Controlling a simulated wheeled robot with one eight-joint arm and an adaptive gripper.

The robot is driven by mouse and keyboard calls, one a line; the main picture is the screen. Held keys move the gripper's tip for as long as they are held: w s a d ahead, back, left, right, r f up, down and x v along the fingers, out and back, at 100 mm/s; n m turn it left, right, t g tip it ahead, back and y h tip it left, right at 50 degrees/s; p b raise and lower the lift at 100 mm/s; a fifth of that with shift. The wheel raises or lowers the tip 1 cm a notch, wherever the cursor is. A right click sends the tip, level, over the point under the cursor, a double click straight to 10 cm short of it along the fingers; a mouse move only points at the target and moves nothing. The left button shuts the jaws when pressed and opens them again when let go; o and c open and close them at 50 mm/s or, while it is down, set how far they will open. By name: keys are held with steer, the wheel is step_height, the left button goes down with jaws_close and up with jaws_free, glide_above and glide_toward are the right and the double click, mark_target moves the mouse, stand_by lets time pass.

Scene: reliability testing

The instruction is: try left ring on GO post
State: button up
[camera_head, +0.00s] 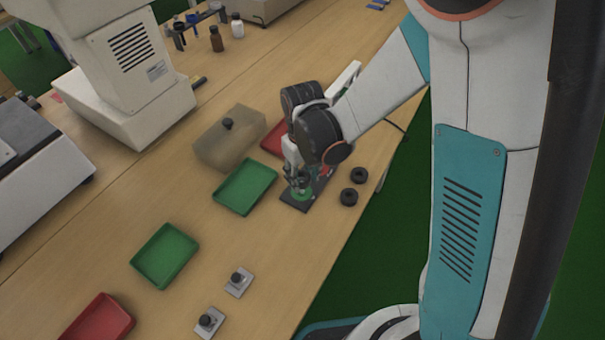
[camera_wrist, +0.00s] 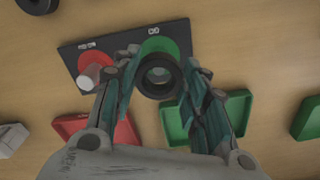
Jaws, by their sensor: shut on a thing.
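My gripper (camera_head: 298,180) is low over the dark gauge board (camera_head: 292,204). In the wrist view, the fingers of my gripper (camera_wrist: 160,72) are closed on either side of a black ring (camera_wrist: 159,94). The ring is over the green GO disc (camera_wrist: 152,46), its hole facing the camera. The GO post is not clearly visible, so I cannot tell whether the ring is around it or above it. The pale NO-GO post (camera_wrist: 89,78) stands on the red disc (camera_wrist: 100,60), to the left in the wrist view. Two other black rings (camera_head: 359,175) (camera_head: 349,197) lie on the table beside the board.
Near the board are a green tray (camera_head: 246,187), a red tray (camera_head: 273,138) and a beige block with a dark knob (camera_head: 232,147). Another green tray (camera_head: 165,256), a red tray (camera_head: 98,322) and two small knobbed plates (camera_head: 238,281) (camera_head: 209,322) are nearer. The table edge runs just right of the loose rings.

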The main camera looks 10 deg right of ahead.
mark_target(303, 184)
steer(key=shift+f+b, duration=1.75)
steer(key=shift+f, duration=0.3)
steer(key=shift+r, duration=0.1)
stand_by(0.4)
steer(key=shift+r+p, duration=2.25)
steer(key=shift+r, duration=1)
